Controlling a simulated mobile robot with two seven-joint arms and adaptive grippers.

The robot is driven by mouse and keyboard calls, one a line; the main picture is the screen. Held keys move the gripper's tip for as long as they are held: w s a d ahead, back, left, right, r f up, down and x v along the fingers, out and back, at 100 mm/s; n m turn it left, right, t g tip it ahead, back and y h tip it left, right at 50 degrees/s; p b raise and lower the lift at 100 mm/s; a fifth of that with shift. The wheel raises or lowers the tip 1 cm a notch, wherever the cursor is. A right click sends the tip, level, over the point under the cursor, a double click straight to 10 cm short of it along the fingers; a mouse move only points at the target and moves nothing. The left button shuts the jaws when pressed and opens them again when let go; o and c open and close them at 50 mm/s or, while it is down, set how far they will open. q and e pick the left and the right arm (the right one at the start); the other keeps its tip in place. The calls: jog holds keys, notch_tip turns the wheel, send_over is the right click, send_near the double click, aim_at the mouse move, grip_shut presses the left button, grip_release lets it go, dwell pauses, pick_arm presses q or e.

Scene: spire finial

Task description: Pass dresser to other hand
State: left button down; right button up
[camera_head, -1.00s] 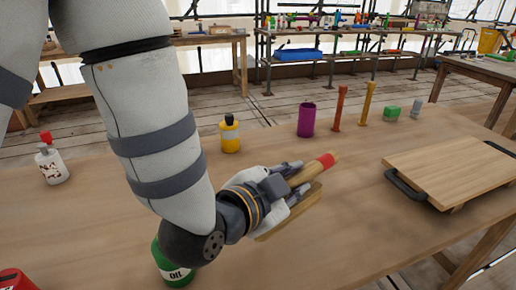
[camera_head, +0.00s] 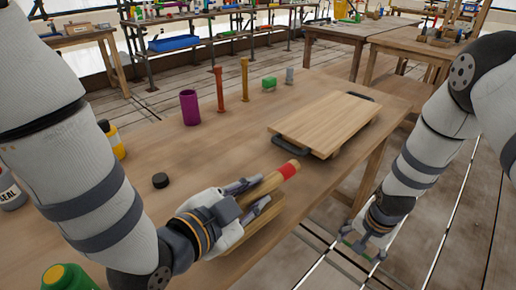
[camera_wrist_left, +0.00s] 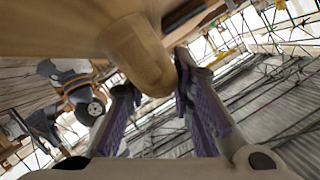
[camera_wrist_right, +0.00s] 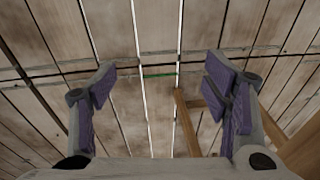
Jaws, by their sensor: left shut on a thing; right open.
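The dresser is a pale wooden tool with a red band (camera_head: 288,170) near its tip. My left gripper (camera_head: 248,190) is shut on it and holds it low by the table's near edge. A wider wooden part shows below the fingers, and the gripper hides the middle of the tool. In the left wrist view, a blunt wooden end (camera_wrist_left: 140,55) shows large at the fingers. My right gripper (camera_head: 362,250) is open and empty, pointing down beyond the table's right edge, apart from the dresser.
A wooden board (camera_head: 325,122) with dark handles lies on the table (camera_head: 225,140). A purple cup (camera_head: 190,107), a red post (camera_head: 219,90), an orange post (camera_head: 244,84) and a green block (camera_head: 269,83) stand behind. Floor is open around my right gripper.

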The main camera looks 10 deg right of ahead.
jog(key=w+d+r+m+t, duration=0.2)
jog(key=w+d+r+m, duration=0.6)
jog(key=w+r, duration=0.55)
pick_arm(q)
jog(key=shift+d, duration=0.1)
pick_arm(e)
notch_tip(320, 180, up, 5)
jog(key=w+a+n, duration=0.1)
jog(key=w+a, duration=0.1)
pick_arm(q)
jog(key=shift+a, duration=0.2)
pick_arm(e)
notch_tip(320, 180, up, 13)
jog(key=n+g, duration=0.4)
jog(key=n, duration=0.3)
send_over(260, 198)
jog(key=w+d, duration=0.1)
jog(key=w, duration=0.3)
jog(key=shift+s+f+y, duration=0.2)
jog(key=shift+s+y, duration=0.05)
jog(key=shift+y, duration=0.05)
pick_arm(q)
jog(key=shift+d, duration=0.1)
pick_arm(e)
jog(key=shift+s+a+f, duration=0.35)
jog(key=shift+s+f, duration=0.15)
jog(key=shift+s, duration=0.05)
notch_tip(260, 198, down, 10)
jog(key=shift+w+f, duration=0.1)
jog(key=shift+f, duration=0.35)
